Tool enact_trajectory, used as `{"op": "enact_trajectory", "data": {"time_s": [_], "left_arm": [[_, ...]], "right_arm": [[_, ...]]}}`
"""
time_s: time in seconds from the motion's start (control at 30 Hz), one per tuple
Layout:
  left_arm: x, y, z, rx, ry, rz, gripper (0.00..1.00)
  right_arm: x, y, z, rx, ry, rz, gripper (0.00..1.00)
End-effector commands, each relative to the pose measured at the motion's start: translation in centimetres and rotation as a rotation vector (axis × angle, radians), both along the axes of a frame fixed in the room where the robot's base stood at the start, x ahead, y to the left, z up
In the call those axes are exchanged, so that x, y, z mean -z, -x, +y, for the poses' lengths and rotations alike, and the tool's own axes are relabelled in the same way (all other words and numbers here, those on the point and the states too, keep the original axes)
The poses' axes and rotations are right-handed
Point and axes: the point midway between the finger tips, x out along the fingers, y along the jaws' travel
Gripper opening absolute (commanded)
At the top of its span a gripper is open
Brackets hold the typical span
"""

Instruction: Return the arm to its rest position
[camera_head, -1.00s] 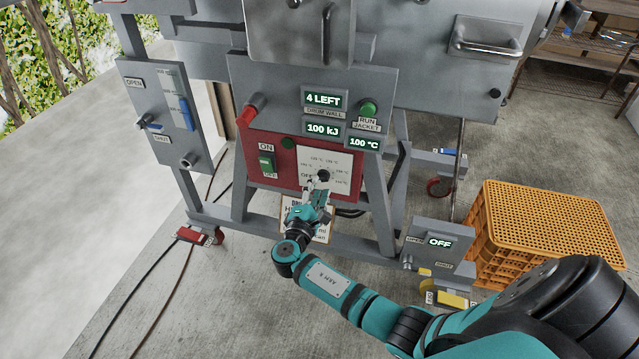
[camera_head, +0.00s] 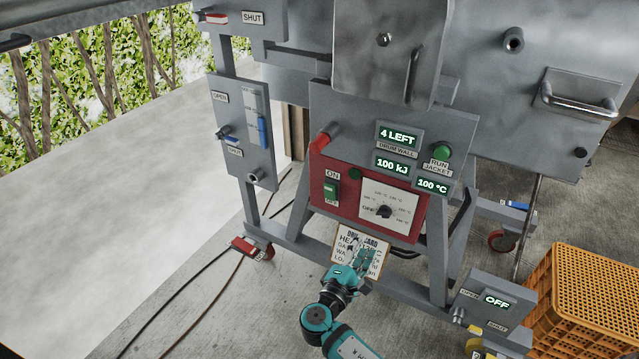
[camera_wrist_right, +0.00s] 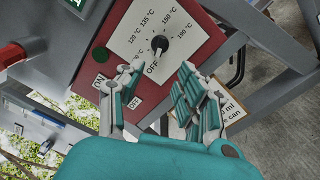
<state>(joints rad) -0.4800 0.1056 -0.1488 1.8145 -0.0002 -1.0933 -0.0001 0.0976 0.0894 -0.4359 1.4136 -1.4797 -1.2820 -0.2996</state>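My right gripper (camera_head: 366,260) is at the lower middle of the head view, in front of a white printed card (camera_head: 347,243) and below the red control panel (camera_head: 322,207). In the right wrist view its two fingers (camera_wrist_right: 160,88) are apart with nothing between them. The black dial knob (camera_head: 384,212) on the white temperature plate stands clear of the fingers. The knob also shows beyond the fingertips in the wrist view (camera_wrist_right: 160,43), with OFF printed beside it. My left gripper is in neither view.
A grey machine on a frame fills the middle, with displays reading 4 LEFT, 100 kJ and 100 °C. A red handle (camera_head: 322,140) juts out at the panel's upper left. An orange crate (camera_head: 590,290) stands at right. Concrete floor at left is open, with cables.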

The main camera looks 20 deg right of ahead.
Motion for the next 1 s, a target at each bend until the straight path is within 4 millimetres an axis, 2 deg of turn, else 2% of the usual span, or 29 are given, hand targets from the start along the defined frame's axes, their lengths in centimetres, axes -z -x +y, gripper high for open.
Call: {"op": "enact_trajectory", "data": {"time_s": [0.1,0.17,0.27,0.37,0.4,0.5,0.6,0.8,1.0], "left_arm": [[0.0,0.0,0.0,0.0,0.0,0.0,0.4],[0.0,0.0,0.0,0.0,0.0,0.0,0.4],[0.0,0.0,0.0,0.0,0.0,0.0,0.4],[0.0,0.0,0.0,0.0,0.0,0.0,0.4],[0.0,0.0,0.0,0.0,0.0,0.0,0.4],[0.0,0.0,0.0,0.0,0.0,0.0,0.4],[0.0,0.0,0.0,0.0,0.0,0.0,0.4],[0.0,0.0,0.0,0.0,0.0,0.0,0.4],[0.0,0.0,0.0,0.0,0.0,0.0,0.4]], "right_arm": [[0.2,0.1,-0.1,0.001,-0.008,0.003,0.37],[1.1,0.6,-0.3,0.005,-0.042,0.016,0.37],[4.5,2.6,-0.8,0.028,-0.179,0.06,0.37],[9.8,6.3,-1.1,0.075,-0.42,0.126,0.37],[12.1,8.2,-0.9,0.104,-0.537,0.15,0.37],[16.8,13.0,0.4,0.185,-0.818,0.198,0.37],[19.5,16.7,2.0,0.261,-1.038,0.219,0.37],[21.9,21.8,4.9,0.386,-1.343,0.233,0.37],[22.4,25.4,7.5,0.499,-1.576,0.226,0.37]]}}
